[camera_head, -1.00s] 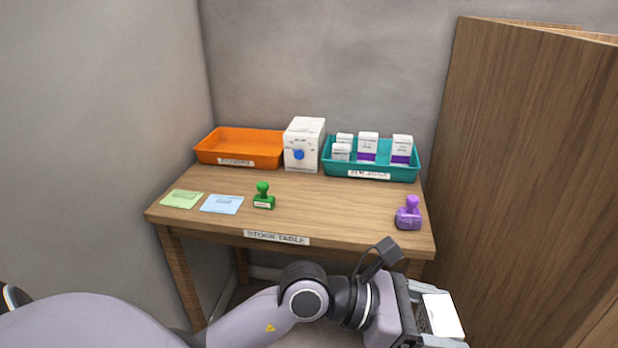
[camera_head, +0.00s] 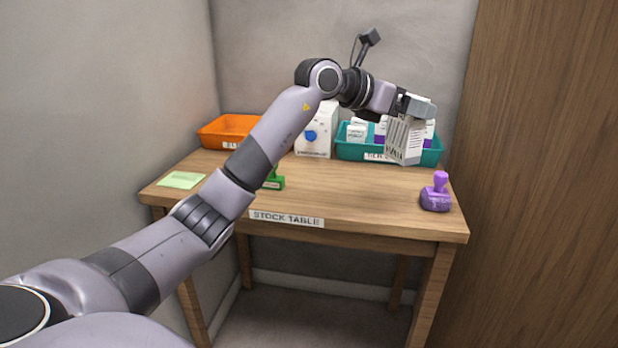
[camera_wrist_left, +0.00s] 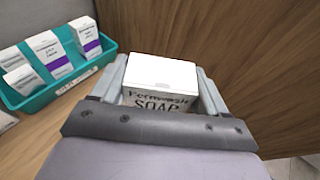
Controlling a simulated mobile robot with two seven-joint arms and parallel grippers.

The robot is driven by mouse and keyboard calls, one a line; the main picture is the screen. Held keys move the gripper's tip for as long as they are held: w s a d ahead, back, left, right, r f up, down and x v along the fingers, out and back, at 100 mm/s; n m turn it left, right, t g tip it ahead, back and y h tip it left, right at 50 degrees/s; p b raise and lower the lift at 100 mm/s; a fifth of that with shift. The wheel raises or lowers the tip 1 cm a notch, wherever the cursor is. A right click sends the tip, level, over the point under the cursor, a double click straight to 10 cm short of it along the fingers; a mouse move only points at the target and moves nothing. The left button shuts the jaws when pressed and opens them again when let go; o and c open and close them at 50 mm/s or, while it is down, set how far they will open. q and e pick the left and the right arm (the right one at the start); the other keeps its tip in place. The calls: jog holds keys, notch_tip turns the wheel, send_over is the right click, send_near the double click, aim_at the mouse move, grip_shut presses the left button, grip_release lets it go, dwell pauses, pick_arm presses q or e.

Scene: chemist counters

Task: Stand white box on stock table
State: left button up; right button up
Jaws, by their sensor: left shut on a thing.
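A white box (camera_head: 404,142) with dark lettering is in my left gripper (camera_head: 408,113). In the left wrist view the box (camera_wrist_left: 162,76) sits between the two fingers, and its lettering includes the word SOAP. In the head view the gripper holds it in front of the teal tray, near the right end of the stock table (camera_head: 350,200). I cannot tell how far its lower end is above the tabletop. My right gripper is not in view.
A teal tray (camera_head: 436,157) with several white-and-purple boxes, a white carton (camera_head: 316,143) and an orange tray (camera_head: 205,137) line the back. A purple stamp (camera_head: 436,193) stands front right; a green stamp (camera_head: 276,182) and green card (camera_head: 182,180) are left. Front middle is clear.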

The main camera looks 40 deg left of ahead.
pick_arm(q)
jog(key=a+r+n+y+b, duration=0.2)
jog(key=a+r+b, duration=0.1)
jog(key=a+r, duration=0.45)
notch_tip(320, 180, down, 20)
jog(key=a+b, duration=0.1)
jog(key=b, duration=0.4)
jog(key=shift+s+t, duration=0.4)
jog(key=o, duration=1.1)
jog(key=shift+a+f+b, duration=0.1)
jog(key=shift+f+b, duration=0.1)
jog(key=shift+b, duration=0.1)
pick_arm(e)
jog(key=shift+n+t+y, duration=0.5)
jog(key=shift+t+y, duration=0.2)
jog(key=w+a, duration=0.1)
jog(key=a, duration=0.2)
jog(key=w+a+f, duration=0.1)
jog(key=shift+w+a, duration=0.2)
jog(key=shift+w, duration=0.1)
pick_arm(q)
jog(key=shift+r, duration=0.15)
